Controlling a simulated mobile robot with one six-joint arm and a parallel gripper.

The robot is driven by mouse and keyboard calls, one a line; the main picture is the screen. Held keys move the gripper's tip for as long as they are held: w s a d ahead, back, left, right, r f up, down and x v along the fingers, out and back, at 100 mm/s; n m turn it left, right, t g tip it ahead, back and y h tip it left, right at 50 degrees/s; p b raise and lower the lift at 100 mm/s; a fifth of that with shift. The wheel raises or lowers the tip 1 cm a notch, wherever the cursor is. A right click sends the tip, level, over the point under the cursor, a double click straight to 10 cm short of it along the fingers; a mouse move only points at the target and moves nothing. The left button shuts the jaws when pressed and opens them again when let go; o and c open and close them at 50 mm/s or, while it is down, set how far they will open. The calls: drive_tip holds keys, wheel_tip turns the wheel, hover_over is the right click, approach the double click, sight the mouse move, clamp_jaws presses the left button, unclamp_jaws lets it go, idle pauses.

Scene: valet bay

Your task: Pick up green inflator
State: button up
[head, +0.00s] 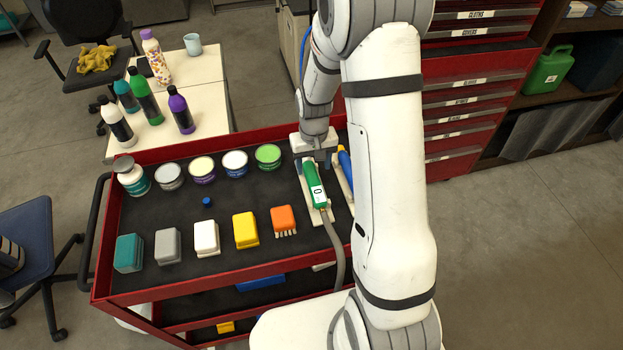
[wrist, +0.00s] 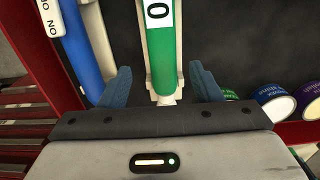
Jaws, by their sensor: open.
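The green inflator (head: 314,182) lies in a pale cradle on the right part of the red cart's dark top, with a grey hose running from its near end. In the wrist view the green inflator (wrist: 163,60) lies between my two blue-grey fingers, with gaps on both sides. My gripper (head: 318,158) is at the inflator's far end in the head view; it is open and empty, and in the wrist view (wrist: 165,85) its fingers point along the inflator. A blue tool (head: 345,165) with an orange end lies beside it, partly hidden by my arm.
Several round tins (head: 268,155) and coloured blocks (head: 245,230) stand in rows to the left on the cart (head: 150,285). The blue tool (wrist: 85,50) is close to one finger. A red drawer cabinet (head: 470,95) stands behind on the right.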

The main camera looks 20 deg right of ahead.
sight(312, 175)
drive_tip(key=shift+a+f+p, duration=0.15)
drive_tip(key=shift+f+p, duration=0.45)
drive_tip(key=shift+f, duration=1.9)
drive_tip(key=shift+c, duration=0.6)
drive_tip(key=c, duration=0.9)
drive_tip(key=shift+c, duration=0.2)
wheel_tip(312, 175, up, 10)
drive_tip(key=shift+r+b, duration=0.1)
drive_tip(key=shift+b, duration=0.6)
